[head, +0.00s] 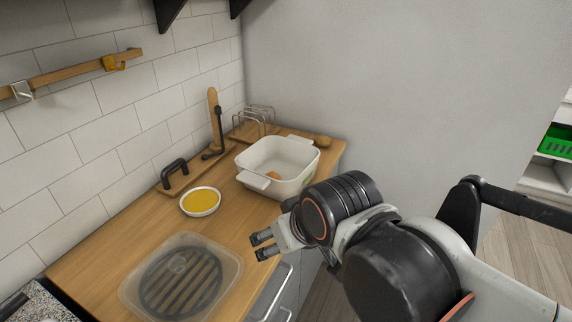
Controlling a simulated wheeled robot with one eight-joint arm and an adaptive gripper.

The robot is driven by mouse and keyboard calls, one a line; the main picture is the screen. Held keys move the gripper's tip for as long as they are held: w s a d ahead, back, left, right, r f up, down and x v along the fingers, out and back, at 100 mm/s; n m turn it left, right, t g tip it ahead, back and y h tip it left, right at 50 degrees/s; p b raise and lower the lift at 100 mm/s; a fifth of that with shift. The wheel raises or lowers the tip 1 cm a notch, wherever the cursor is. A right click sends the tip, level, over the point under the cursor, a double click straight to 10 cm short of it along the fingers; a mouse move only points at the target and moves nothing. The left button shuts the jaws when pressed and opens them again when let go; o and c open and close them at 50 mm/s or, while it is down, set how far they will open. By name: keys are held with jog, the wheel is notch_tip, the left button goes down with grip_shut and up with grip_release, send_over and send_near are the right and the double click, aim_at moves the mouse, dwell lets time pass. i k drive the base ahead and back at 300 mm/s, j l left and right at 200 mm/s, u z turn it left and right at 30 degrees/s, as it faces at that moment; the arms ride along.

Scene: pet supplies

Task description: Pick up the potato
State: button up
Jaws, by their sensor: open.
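My gripper (259,247) is open and empty. It is over the counter's front edge, nearer than the dish and apart from both brown things.
A white bowl with yellow content (200,201) stands left of the dish. A clear-lidded container (182,277) lies at the near front. A wire rack (254,121) and a black-handled board (174,172) stand along the tiled wall. Bare counter lies between bowl and container.

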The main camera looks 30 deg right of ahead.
aim_at(322, 141)
jog(key=i+l+z, duration=0.7)
jog(key=i, duration=0.3)
jog(key=l, duration=0.1)
